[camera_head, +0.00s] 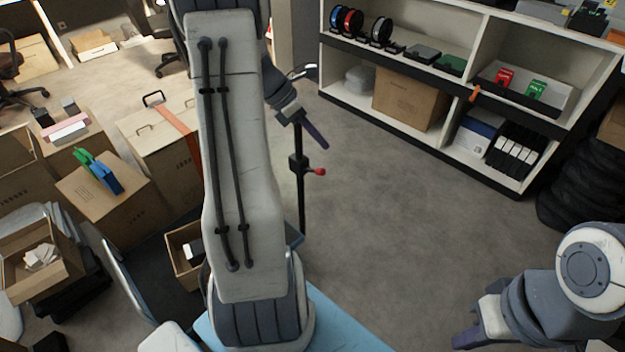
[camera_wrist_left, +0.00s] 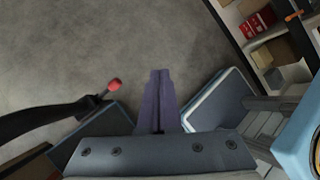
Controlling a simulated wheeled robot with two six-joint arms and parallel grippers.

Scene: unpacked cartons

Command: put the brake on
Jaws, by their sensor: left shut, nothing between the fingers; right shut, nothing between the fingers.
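A short lever with a red knob (camera_head: 319,171) sticks out to the right from a black upright post (camera_head: 299,195) in the head view. In the left wrist view, the red knob (camera_wrist_left: 114,85) is left of my fingertips and apart from them. The black post (camera_wrist_left: 40,120) comes in from the left edge there. My left gripper (camera_head: 316,136) is shut and empty, above the knob in the head view. Its purple fingers (camera_wrist_left: 159,82) are together in the wrist view. My right gripper (camera_head: 468,339) is shut and empty at the lower right, far from the post.
A white shelf unit (camera_head: 345,99) with boxes and spools stands at the back right. Cardboard cartons (camera_head: 100,205) crowd the left side. Dark rolled or stacked things (camera_head: 580,190) stand at the right. The grey floor (camera_head: 410,200) right of the post is clear.

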